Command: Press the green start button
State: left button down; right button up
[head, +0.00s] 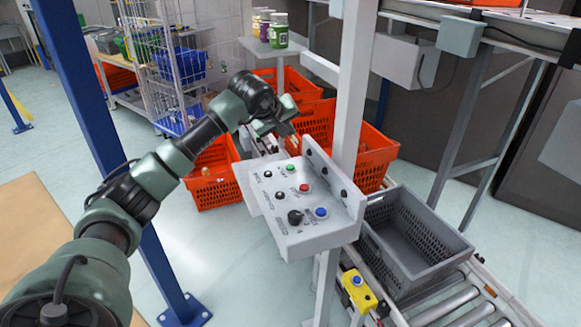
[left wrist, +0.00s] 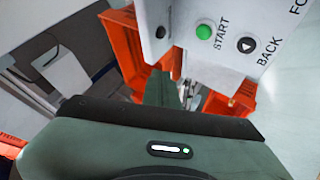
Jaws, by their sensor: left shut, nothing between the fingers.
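The green start button (head: 290,168) is on the top face of a grey control panel (head: 290,238), near its far edge. In the left wrist view the green button (left wrist: 204,32) shows next to the printed word START. My left gripper (head: 286,130) is shut and empty, just beyond and above the panel's far edge. In the left wrist view its finger (left wrist: 163,88) points toward the panel, apart from the green button. My right gripper is not in view.
The panel also has a red button (head: 304,188), a blue button (head: 321,212) and black knobs. A grey post (head: 355,90) stands behind it. Orange totes (head: 375,150) are beyond it, and a grey crate (head: 455,245) sits on the roller conveyor (head: 455,308). A blue post (head: 165,265) stands at left.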

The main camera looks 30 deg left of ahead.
pick_arm(q)
jog(key=b, duration=0.6)
send_over(289, 168)
notch_tip(289, 168, down, 7)
jog(key=shift+f, duration=0.8)
dwell(1.0)
jog(key=shift+f+b, duration=0.3)
jog(key=shift+f, duration=0.05)
